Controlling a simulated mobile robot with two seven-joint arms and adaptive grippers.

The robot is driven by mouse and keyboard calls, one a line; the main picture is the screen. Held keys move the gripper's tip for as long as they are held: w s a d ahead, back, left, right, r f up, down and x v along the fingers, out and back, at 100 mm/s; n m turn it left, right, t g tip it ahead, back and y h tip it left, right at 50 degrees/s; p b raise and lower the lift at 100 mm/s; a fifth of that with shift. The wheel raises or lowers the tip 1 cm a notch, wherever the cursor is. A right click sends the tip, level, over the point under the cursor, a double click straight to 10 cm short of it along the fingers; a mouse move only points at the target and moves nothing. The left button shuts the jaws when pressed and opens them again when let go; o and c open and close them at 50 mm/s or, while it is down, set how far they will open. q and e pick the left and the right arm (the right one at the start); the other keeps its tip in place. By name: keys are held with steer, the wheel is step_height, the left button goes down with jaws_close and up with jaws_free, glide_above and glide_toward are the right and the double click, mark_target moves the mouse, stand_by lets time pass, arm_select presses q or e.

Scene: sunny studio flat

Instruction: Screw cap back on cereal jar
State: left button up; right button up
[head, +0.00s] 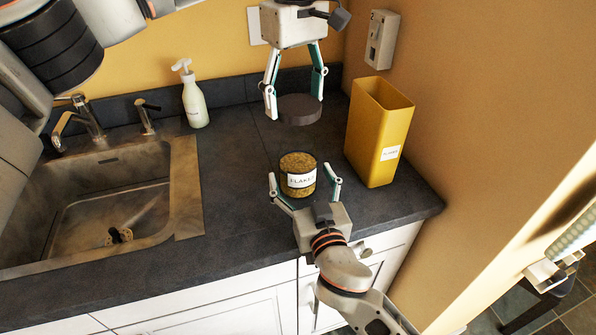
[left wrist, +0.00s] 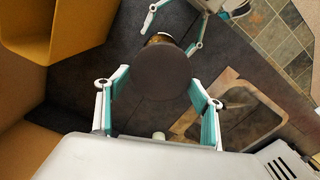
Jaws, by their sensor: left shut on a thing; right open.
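The cereal jar (head: 298,163) is a clear cylinder of flakes with a "FLAKES" label, standing upright and uncapped on the dark counter. My left gripper (head: 294,104) is shut on the round dark cap (head: 300,110) and holds it level, above and behind the jar. In the left wrist view the cap (left wrist: 157,72) sits between the left fingers (left wrist: 158,88) and hides most of the jar (left wrist: 160,38). My right gripper (head: 304,184) is open at the jar's front, one finger on each side, with gaps showing between fingers and jar.
A tall yellow container (head: 376,150) stands right of the jar, by the wall. A soap dispenser (head: 194,98) stands at the back left, next to the sink (head: 186,190) and its tap (head: 90,122). The counter left of the jar is clear; its front edge runs below my right gripper.

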steer(key=c, duration=1.7)
arm_select(q)
steer(key=shift+f, duration=2.55)
steer(key=shift+f, duration=0.85)
steer(key=shift+f, duration=0.6)
arm_select(e)
jaws_close()
arm_select(q)
steer(key=m, duration=1)
steer(key=shift+w+d, duration=0.15)
steer(key=shift+d, duration=0.25)
